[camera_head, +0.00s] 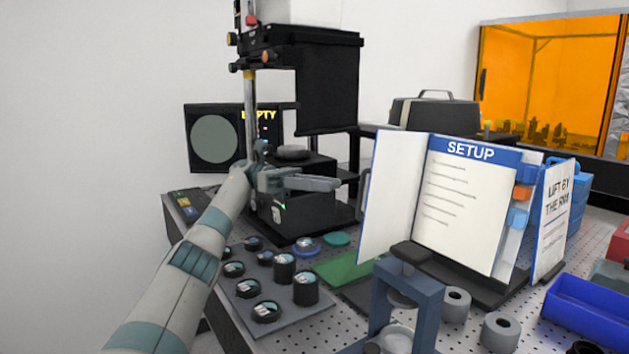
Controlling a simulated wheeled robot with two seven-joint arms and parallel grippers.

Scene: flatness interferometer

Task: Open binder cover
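The binder stands upright on a dark stand, with a white page headed "SETUP" (462,205) facing me. A blank white panel with a blue edge, which looks like the binder cover (391,195), is swung out to the left of the page. A panel reading "LIFT BY THE RIM" (553,220) angles out at the right, beside coloured tabs (519,205). My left gripper (335,184) is left of the binder, pointing right, apart from the cover's left edge. Its fingers overlap in this view, so their gap is unclear. My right gripper is not in view.
A dark instrument (312,85) and a round-screened monitor (214,138) stand behind my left arm. Several lens mounts sit on a grey tray (285,323) in front. A blue frame (410,290) and grey rings (500,332) are before the binder. A blue bin (590,312) is right.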

